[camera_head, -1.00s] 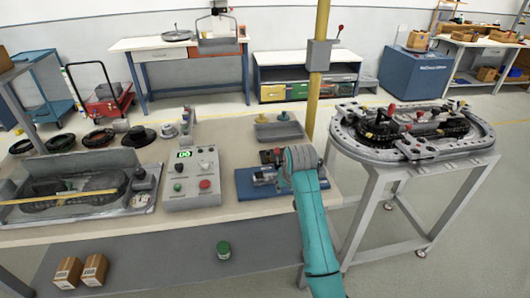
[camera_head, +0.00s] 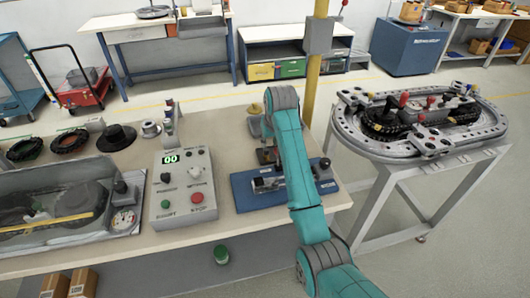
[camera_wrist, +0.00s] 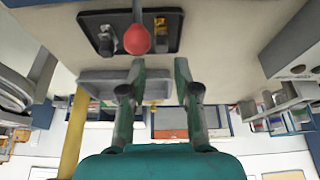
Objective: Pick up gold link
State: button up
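I cannot make out a clear gold link. A small gold-yellow piece (camera_head: 255,109) shows at the grey tray on the bench in the head view, partly hidden by my arm. In the wrist view a small yellow piece (camera_wrist: 160,22) lies on a dark plate, beside a red knob (camera_wrist: 137,39). My gripper (camera_wrist: 158,68) is open, its two green fingers apart, with nothing held between them. It is hidden behind my arm in the head view. A shallow grey tray (camera_wrist: 95,84) lies behind the fingers in the wrist view.
A control box (camera_head: 184,186) with buttons and a blue fixture (camera_head: 245,195) stand on the bench beside my arm. The oval ring track (camera_head: 350,128) stands on its own stand at right. A yellow post (camera_head: 314,75) rises behind the bench. The bench front is fairly clear.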

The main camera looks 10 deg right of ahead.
aim_at(267, 151)
jog(key=shift+x, duration=4.2)
jog(key=shift+a, duration=0.1)
grip_shut()
